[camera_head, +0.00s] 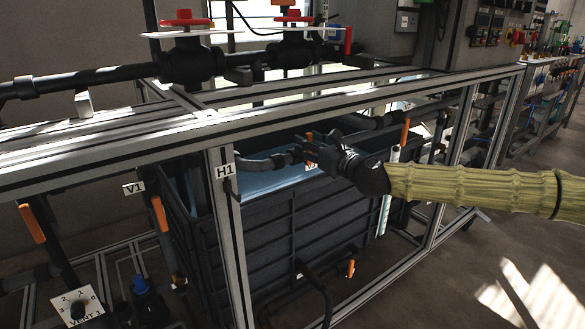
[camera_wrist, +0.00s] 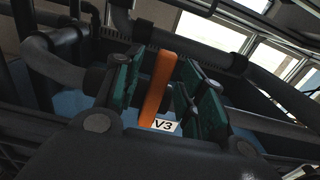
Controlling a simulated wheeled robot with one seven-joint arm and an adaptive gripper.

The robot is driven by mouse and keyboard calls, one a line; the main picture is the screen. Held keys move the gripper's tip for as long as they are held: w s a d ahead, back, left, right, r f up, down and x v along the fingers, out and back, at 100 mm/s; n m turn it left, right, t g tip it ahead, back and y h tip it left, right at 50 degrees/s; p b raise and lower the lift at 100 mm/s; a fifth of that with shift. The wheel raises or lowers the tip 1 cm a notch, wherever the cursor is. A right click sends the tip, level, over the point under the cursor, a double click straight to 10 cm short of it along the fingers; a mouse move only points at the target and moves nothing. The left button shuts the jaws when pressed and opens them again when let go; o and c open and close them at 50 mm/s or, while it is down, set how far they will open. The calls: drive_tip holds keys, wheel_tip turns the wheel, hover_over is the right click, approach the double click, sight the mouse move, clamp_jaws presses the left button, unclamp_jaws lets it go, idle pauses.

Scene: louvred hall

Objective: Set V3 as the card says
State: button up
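The V3 valve has an orange lever handle (camera_wrist: 160,85), with a white V3 tag (camera_wrist: 165,125) at its near end in the wrist view. My gripper (camera_wrist: 163,85) is open, with one green-padded finger on each side of the handle. Narrow gaps seem to remain beside the handle, and I cannot tell whether either pad touches it. In the head view my gripper (camera_head: 312,150) is over the dark tank, beside a dark pipe. I see no readable card.
A metal frame (camera_head: 330,105) surrounds the dark tank (camera_head: 270,235). Its post carries an H1 tag (camera_head: 225,171). A V1 tag (camera_head: 133,188), orange levers (camera_head: 160,213) and a VENT 1 dial (camera_head: 78,307) are left. Red-wheel valves (camera_head: 185,17) stand above. Floor is clear right.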

drive_tip(key=v, duration=0.7)
drive_tip(key=shift+b, duration=0.35)
idle(0.4)
